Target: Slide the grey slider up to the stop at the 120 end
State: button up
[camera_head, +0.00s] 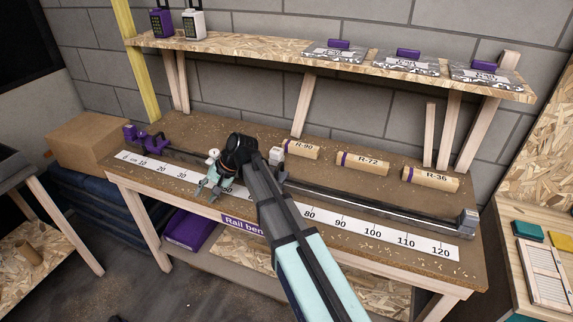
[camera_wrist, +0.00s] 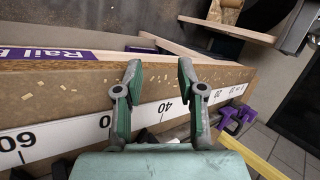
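The rail (camera_head: 370,203) runs along the bench above a white scale strip (camera_head: 340,222) marked up to 120. A small pale grey block (camera_head: 276,156), apparently the slider, shows just right of my arm; the arm hides part of the rail beside it. A grey end stop (camera_head: 468,222) stands at the 120 end. My gripper (camera_head: 208,190) is left of the block, over the strip between about 30 and 50. In the wrist view my gripper (camera_wrist: 159,66) has its fingers apart with nothing between them, above the strip (camera_wrist: 85,131). The slider is not seen there.
A purple clamp-like piece (camera_head: 143,137) is at the low end of the rail. Cardboard tubes R-90 (camera_head: 301,149), R-72 (camera_head: 362,163) and R-36 (camera_head: 430,179) lie behind the rail. A shelf (camera_head: 270,62) hangs above. The rail's right stretch looks clear.

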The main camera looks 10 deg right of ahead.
jog(key=w+d+r+m+h+p, duration=0.2)
jog(key=w+d+r+h, duration=0.15)
jog(key=d+r, duration=1)
jog(key=m+h, duration=0.2)
send_near(279, 165)
jog(key=f+p, duration=0.1)
jog(key=f, duration=0.1)
jog(key=a+f+p, duration=0.1)
jog(key=f, duration=0.2)
jog(key=f+p, duration=0.2)
jog(key=f, duration=0.1)
jog(key=shift+w+a+f, duration=0.1)
jog(key=shift+w+a, duration=0.05)
jog(key=shift+w, duration=0.15)
grip_shut()
